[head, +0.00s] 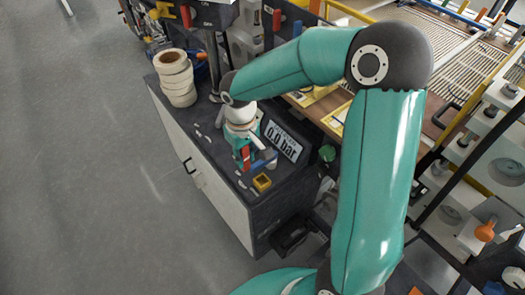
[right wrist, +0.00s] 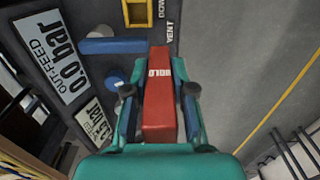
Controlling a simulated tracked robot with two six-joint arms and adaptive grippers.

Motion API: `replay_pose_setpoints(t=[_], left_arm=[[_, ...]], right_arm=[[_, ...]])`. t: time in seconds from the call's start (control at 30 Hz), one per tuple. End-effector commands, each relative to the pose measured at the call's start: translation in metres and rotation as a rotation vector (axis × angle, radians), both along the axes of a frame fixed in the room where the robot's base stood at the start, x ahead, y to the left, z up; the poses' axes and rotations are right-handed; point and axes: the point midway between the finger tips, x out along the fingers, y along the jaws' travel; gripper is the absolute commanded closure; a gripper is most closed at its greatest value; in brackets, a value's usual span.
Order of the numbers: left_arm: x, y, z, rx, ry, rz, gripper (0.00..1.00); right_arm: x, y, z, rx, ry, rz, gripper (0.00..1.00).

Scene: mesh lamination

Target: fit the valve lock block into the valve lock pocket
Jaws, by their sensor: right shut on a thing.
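The valve lock block is a long red block (right wrist: 159,105) with white lettering that reads "HOLD". My right gripper (right wrist: 158,100) is shut on it, one finger on each side. In the head view the red block (head: 245,158) shows below my right gripper (head: 243,148), above the dark bench top. A yellow-rimmed square socket, which looks like the valve lock pocket (head: 262,182), lies just below and right of the block. It also shows in the right wrist view (right wrist: 150,18), beyond the block's far end and apart from it. My left gripper is not in view.
A blue lever (right wrist: 113,46) lies between block and socket, with a round blue knob (right wrist: 113,82) nearby. A pressure display (head: 283,141) reading "0.0 bar" stands right of my gripper. A stack of cream rolls (head: 177,78) stands at the back left. Open floor (head: 100,180) lies left.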

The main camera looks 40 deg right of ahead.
Motion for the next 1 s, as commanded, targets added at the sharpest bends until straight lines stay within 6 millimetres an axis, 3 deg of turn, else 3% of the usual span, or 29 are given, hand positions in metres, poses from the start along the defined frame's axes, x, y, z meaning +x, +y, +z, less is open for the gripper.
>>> replay_pose_setpoints(t=[0.1, 0.23, 0.73, 1.0], left_arm=[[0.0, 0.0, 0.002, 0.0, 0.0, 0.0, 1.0], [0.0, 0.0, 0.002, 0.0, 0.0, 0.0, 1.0], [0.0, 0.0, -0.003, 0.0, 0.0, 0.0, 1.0], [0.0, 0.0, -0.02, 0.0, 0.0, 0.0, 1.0]], right_arm=[[-0.026, -0.019, 0.017, 0.0, -0.003, -0.024, 1.0], [-0.039, -0.026, 0.023, 0.0, 0.0, -0.03, 1.0], [-0.042, -0.027, 0.022, -0.001, 0.0, -0.03, 1.0], [-0.041, -0.026, 0.002, -0.001, 0.001, -0.03, 1.0]])
